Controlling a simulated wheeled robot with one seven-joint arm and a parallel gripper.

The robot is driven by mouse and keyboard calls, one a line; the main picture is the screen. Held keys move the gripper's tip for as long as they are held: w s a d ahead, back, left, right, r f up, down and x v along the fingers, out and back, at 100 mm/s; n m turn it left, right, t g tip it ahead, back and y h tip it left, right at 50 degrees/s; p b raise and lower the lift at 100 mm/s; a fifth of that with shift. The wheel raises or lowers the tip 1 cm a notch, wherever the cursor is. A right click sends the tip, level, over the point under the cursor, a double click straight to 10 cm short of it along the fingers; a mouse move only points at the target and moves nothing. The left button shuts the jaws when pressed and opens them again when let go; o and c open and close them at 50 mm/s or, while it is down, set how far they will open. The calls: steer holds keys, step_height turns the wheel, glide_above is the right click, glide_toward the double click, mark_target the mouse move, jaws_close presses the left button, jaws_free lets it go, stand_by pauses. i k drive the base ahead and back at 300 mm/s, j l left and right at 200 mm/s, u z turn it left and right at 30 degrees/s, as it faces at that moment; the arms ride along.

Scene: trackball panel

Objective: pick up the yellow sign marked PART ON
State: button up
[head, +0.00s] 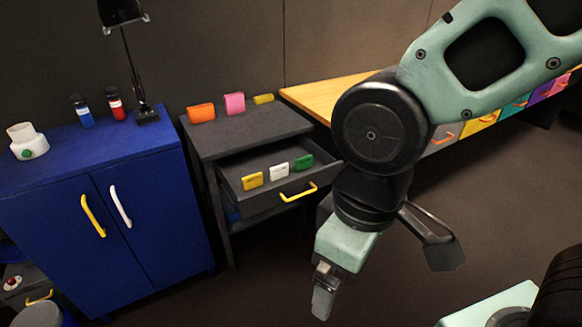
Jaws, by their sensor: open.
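A yellow sign (252,181) stands at the left in the open drawer of the dark grey cabinet, beside a white sign (279,170) and a green sign (303,162). Another yellow sign (264,99) lies on the cabinet top, right of an orange sign (201,113) and a pink sign (235,103). The lettering is too small to read, so I cannot tell which yellow sign says PART ON. My gripper (323,302) is open and points down, in front and to the right of the drawer, apart from all signs.
The open drawer (262,202) has a yellow handle (299,192) on its front. A blue cabinet (150,215) stands left, bearing a lamp (138,70), two small bottles and a white container (27,141). A wooden table (320,96) stands behind my arm. Floor before the drawer looks clear.

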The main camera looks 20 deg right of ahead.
mark_target(253, 181)
steer(key=i+j+z, duration=0.85)
steer(key=j+z, duration=0.3)
